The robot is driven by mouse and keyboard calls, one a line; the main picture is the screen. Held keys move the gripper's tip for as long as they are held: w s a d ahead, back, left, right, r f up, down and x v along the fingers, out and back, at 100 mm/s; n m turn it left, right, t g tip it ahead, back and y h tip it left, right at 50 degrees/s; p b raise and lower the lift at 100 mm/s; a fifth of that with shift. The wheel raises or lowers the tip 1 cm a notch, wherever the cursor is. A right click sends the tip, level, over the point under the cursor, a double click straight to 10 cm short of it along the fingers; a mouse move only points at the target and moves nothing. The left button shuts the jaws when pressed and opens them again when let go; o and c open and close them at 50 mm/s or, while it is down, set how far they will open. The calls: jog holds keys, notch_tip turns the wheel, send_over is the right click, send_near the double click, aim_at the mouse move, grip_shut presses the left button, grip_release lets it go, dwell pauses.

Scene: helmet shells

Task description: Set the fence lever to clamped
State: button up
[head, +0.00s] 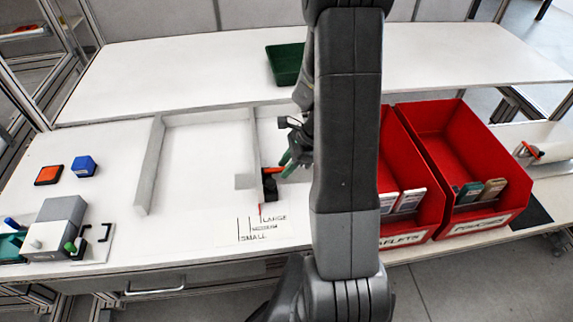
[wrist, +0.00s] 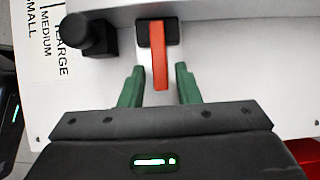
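The fence lever (wrist: 159,62) is a slim orange-red bar on a black base. In the wrist view it points from the fence toward my gripper. It also shows in the head view (head: 272,170), beside the right rail of the grey fence (head: 256,140). A black knob (wrist: 90,36) stands left of the lever in the wrist view. My gripper (wrist: 159,72) is open, with one green finger on each side of the lever's free end. Gaps show between fingers and lever. In the head view my gripper (head: 287,160) is partly hidden by my arm.
SMALL, MEDIUM and LARGE marks (head: 262,228) are printed on the white table near the fence. Two red bins (head: 455,130) stand on the right. A green tray (head: 285,64) lies behind. A grey block fixture (head: 55,225) and a blue block (head: 84,166) are on the left.

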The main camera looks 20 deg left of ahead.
jog(key=shift+o, duration=0.3)
jog(key=shift+r, duration=0.1)
jog(key=v, duration=1.3)
jog(key=shift+d+r, duration=0.2)
jog(key=shift+r, duration=0.05)
jog(key=shift+w+f, duration=0.1)
jog(key=x, duration=1.3)
jog(key=shift+a+f, duration=0.2)
jog(key=shift+r+p, duration=0.1)
jog(key=shift+p, duration=0.25)
